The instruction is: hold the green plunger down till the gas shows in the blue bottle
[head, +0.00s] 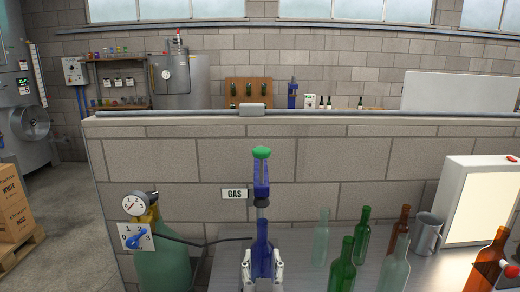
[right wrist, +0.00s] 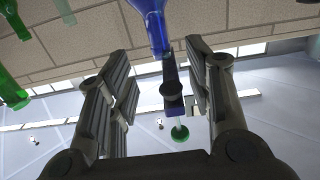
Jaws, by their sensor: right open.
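The green plunger (head: 262,153) tops a blue-violet filling head (head: 261,185) at the wall, and stands raised above it. In the right wrist view the blue bottle (right wrist: 150,20), the filling head (right wrist: 172,95) and the green plunger (right wrist: 180,133) show beyond and between the open fingers (right wrist: 160,85). No gas shows in the bottle. My left gripper is out of view.
A GAS sign (head: 235,194) hangs beside the filling head. A green gas cylinder (head: 162,255) with a gauge (head: 134,203) and blue valve handle (head: 140,238) stands left. Several bottles, a grey jug (head: 427,235) and a white light panel (head: 484,200) stand right.

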